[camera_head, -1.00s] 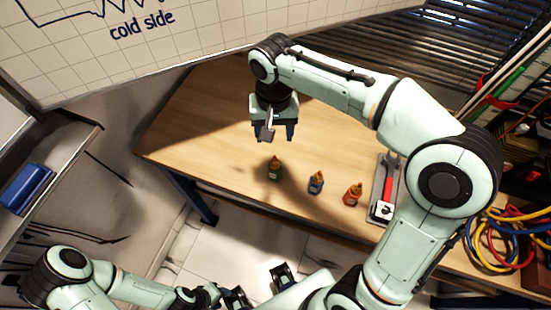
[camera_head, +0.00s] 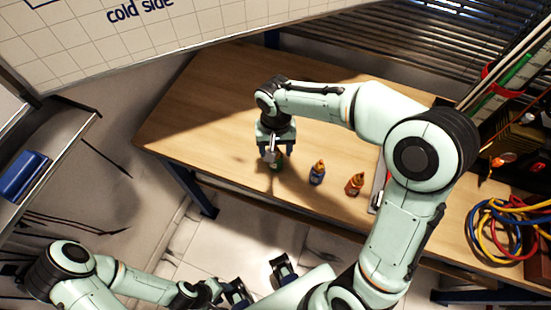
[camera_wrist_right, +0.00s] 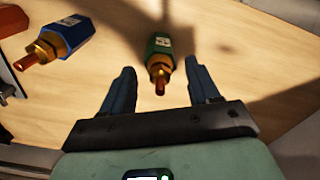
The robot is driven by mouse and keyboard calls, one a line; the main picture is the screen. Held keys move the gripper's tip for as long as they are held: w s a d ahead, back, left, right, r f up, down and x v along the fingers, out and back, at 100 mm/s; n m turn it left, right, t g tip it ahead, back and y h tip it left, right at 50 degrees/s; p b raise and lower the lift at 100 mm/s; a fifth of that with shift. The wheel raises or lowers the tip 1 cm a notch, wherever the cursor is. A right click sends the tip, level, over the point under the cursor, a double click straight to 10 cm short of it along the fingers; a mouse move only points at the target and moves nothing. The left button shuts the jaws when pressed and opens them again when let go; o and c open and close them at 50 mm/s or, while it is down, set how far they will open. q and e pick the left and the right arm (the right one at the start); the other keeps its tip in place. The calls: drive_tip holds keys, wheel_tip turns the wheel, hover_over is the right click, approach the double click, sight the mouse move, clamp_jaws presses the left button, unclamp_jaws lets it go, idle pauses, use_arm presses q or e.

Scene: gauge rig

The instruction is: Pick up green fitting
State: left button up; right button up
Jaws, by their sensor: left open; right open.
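The green fitting (camera_head: 279,166) stands on the wooden table, partly hidden by my right gripper (camera_head: 271,158) in the head view. In the right wrist view the green fitting (camera_wrist_right: 159,47) shows its brass tip between and just beyond the open fingers of my right gripper (camera_wrist_right: 161,88). The fingers are on either side of it, with gaps, and nothing is held. My left gripper (camera_head: 261,281) is open and empty, low in the head view, in front of the table and far from the fitting.
A blue fitting (camera_head: 317,173) and an orange fitting (camera_head: 355,184) stand to the right of the green one. Coiled cables (camera_head: 500,235) lie at the table's right. A blue object (camera_head: 22,175) sits on the left shelf. The table's left part is clear.

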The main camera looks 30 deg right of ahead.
clamp_jaws()
drive_tip(key=shift+r, duration=0.1)
